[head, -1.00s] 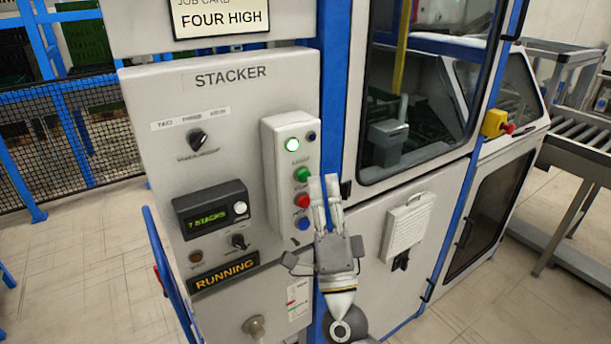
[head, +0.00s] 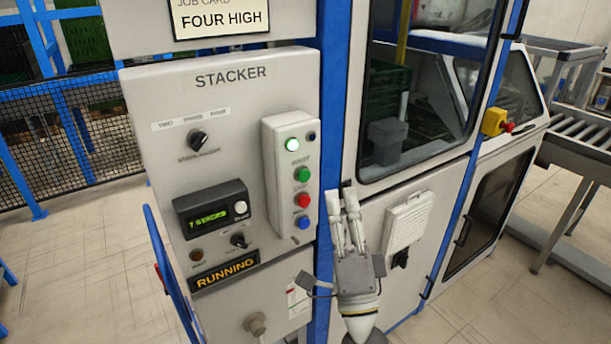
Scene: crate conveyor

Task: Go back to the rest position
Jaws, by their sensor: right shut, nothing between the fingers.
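My right gripper (head: 346,196) is in front of the blue post and the light machine door, right of the button box. It is shut and empty, with its fingers pointing up. It is apart from the buttons. My left gripper is not in view. The stacker panel (head: 240,100) fills the left middle. The display (head: 208,219) reads 7 STACKS, and a sign (head: 224,271) reads RUNNING.
A blue rail (head: 170,270) stands left of the panel. A mesh fence (head: 70,140) is behind it. The machine window (head: 425,110) is right of the blue post (head: 335,100). A yellow box with a red knob (head: 495,122) and a roller conveyor (head: 585,137) are farther right.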

